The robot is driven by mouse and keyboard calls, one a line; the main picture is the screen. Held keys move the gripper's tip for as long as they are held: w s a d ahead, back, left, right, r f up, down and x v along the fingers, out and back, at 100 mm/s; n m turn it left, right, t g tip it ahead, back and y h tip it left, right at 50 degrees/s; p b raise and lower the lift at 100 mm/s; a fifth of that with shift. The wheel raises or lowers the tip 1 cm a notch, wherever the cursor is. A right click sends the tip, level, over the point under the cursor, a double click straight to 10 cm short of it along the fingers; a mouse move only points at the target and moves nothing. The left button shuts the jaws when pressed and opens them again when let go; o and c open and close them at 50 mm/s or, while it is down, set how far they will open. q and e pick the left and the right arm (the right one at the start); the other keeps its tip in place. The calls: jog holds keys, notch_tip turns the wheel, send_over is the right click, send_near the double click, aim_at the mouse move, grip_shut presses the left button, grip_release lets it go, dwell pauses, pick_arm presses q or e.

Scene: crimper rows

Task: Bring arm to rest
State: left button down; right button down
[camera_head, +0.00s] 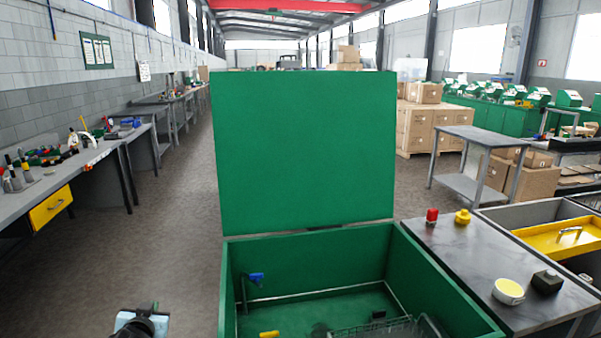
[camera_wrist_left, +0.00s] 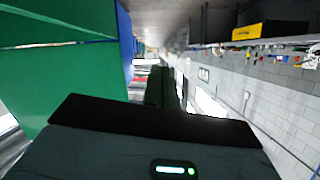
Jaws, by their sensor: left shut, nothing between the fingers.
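My left gripper shows at the bottom left of the head view (camera_head: 142,322), beside the left wall of the green box (camera_head: 456,290) and outside it. In the left wrist view its dark fingers (camera_wrist_left: 163,88) are together with nothing between them. The wrist view is turned on its side, with green and blue surfaces at the left and the block wall at the right. My right gripper is not in view.
The box's green lid (camera_head: 305,150) stands upright. Inside are a blue-handled item (camera_head: 256,278), a yellow item (camera_head: 269,334) and a wire basket (camera_head: 375,332). A dark-topped table (camera_head: 455,262) adjoins the box at right. A workbench (camera_head: 60,185) lines the left wall, with free floor (camera_head: 160,230) between.

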pick_arm(q)
jog(key=w+d+r+m+t+h, duration=0.1)
jog(key=d+r+m+t+h, duration=0.1)
jog(key=d+m+h, duration=0.15)
jog(key=s+d+f+g+h, duration=0.1)
jog(key=s+d+f, duration=0.4)
jog(key=s+f, duration=0.35)
jog(key=s+d+f+g+h, duration=0.1)
jog(key=s+d+f+g, duration=0.1)
jog(key=s+d+f, duration=0.45)
jog(key=s+d+f+g, duration=0.1)
jog(key=s+d+f, duration=0.1)
jog(key=s, duration=1.3)
jog(key=s+d+f+g+h, duration=0.1)
jog(key=s+d, duration=0.4)
jog(key=s, duration=1)
notch_tip(320, 180, down, 2)
jog(key=shift+d+f+n+g, duration=0.25)
jog(key=shift+n+g, duration=0.1)
jog(key=shift+g, duration=0.35)
jog(key=shift+s+a, duration=0.1)
jog(key=shift+s, duration=0.05)
